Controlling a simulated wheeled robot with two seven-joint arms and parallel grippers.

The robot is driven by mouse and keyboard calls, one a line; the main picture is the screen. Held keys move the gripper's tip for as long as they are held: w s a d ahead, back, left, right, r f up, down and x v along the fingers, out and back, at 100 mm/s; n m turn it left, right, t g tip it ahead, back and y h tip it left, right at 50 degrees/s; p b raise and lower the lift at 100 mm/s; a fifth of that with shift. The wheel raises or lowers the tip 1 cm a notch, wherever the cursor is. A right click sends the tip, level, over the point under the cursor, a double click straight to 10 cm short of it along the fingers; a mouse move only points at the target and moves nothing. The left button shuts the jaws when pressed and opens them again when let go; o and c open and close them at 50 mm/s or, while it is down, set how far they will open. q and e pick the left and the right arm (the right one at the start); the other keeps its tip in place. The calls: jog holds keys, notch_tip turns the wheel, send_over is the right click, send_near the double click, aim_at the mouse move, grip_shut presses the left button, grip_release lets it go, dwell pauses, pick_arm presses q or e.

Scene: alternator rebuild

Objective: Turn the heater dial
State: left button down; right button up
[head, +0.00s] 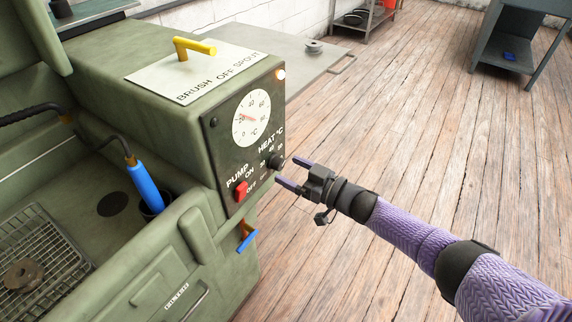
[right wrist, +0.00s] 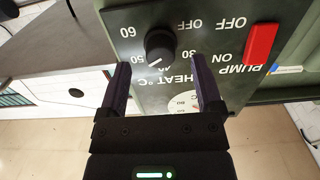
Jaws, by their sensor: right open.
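The heater dial (head: 277,161) is a small black knob on the dark control panel of the green washer, under the word HEAT. It also shows in the right wrist view (right wrist: 159,46), where its white mark points to the lower left, close to the 50. My right gripper (head: 289,174) is open just in front of the panel. In the right wrist view its two fingers (right wrist: 163,80) are spread, with the dial ahead between their tips. I cannot tell whether they touch it. My left gripper is not in view.
A red pump switch (head: 241,191) sits left of the dial, below a round white thermometer (head: 251,118). A yellow lever (head: 194,48) stands on top. A blue brush (head: 146,187) stands in the basin.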

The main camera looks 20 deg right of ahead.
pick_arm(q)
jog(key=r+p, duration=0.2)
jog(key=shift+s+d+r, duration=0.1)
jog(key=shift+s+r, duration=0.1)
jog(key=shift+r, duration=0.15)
pick_arm(e)
jog(key=v, duration=0.7)
jog(key=shift+s+d, duration=0.25)
jog(key=shift+s, duration=0.1)
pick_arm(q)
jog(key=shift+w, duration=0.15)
